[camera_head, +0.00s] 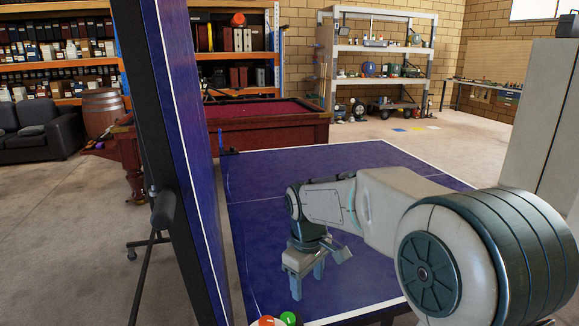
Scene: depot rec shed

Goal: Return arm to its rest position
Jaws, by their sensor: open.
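My arm reaches in from the right side of the head view, bent at the elbow. My gripper (308,284) points down over the blue table tennis table (262,182), near its front part. The two fingers are apart and nothing shows between them. How far the fingertips are above the table top is hard to tell.
The folded-up table half (183,120) stands upright just left of my gripper. An orange ball (267,321) and a green ball (288,318) show at the bottom edge. A red pool table (255,120), shelves (378,48) and a black sofa (40,130) stand farther back.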

